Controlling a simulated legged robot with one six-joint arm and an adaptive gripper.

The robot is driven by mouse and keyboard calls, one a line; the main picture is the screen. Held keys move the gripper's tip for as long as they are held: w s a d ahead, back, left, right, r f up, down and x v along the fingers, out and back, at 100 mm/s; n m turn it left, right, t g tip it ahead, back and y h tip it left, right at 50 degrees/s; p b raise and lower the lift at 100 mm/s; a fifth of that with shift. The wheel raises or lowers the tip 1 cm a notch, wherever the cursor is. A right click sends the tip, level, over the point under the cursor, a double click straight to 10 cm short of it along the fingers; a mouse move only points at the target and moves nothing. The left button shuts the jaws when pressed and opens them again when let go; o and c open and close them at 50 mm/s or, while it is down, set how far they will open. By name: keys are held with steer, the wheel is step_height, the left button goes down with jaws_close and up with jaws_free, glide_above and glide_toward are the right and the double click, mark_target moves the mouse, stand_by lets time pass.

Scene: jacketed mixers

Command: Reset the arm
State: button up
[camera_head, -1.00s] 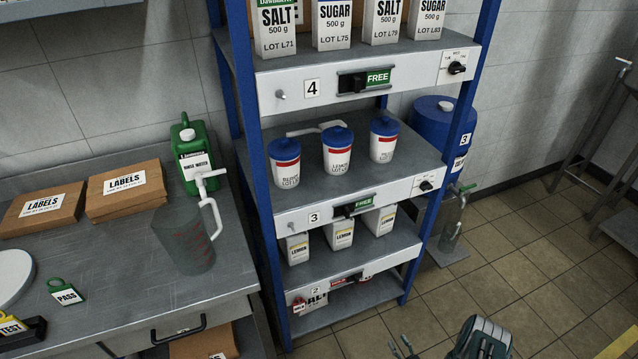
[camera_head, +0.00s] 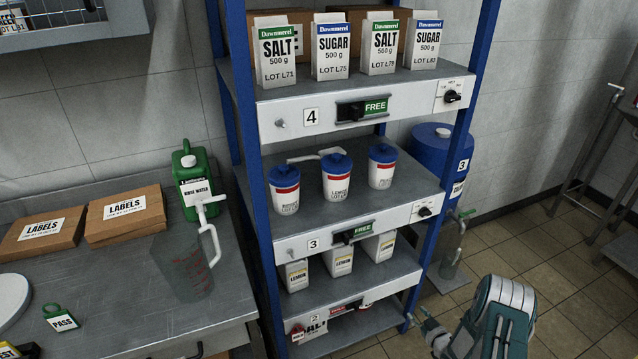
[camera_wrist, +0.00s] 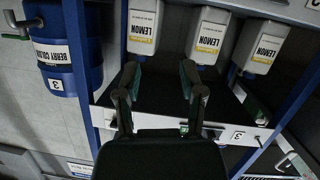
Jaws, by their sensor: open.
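My gripper (camera_wrist: 160,88) is open and empty in the wrist view, its two dark fingers apart in front of the shelf that holds the lemon cartons. That view appears upside down. The middle lemon carton (camera_wrist: 208,38) is beyond the fingers, and nothing shows between them. In the head view, my arm (camera_head: 490,320) is at the lower right, beside the blue-framed rack. The gripper's fingertips are too small to read clearly there.
The rack's shelf 4 (camera_head: 400,100) holds salt and sugar cartons; shelf 3 (camera_head: 385,220) holds lidded tubs. Lemon cartons (camera_head: 338,262) stand below. A blue drum (camera_head: 432,148) is behind the rack. A worktop (camera_head: 110,285) with a jug (camera_head: 185,268) is at left.

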steer(key=w+r+m+g+h, duration=0.1)
steer(key=w+r+h, duration=0.15)
steer(key=r, duration=1.15)
steer(key=w+r+m+g+h, duration=0.1)
steer(key=w+r+g+h, duration=0.15)
steer(key=r, duration=1.15)
steer(key=s+a+r+m+g+h, duration=0.1)
steer(key=s+a+r, duration=0.25)
steer(key=r, duration=0.45)
steer(key=s+a+r+m, duration=0.1)
steer(key=s+a+r, duration=0.1)
steer(key=s+r, duration=0.4)
steer(key=s+a+r+g, duration=0.1)
steer(key=s+a+r, duration=0.1)
steer(key=s, duration=0.7)
steer(key=s+a+r+m+g+y, duration=0.1)
steer(key=s+a+r, duration=0.2)
steer(key=s, duration=0.7)
steer(key=s+a+r+g, duration=0.2)
steer(key=s+a, duration=0.3)
steer(key=s, duration=0.4)
steer(key=shift+s+a+r+m+y, duration=0.2)
steer(key=shift+a+r+m+y, duration=0.2)
steer(key=shift+r, duration=0.3)
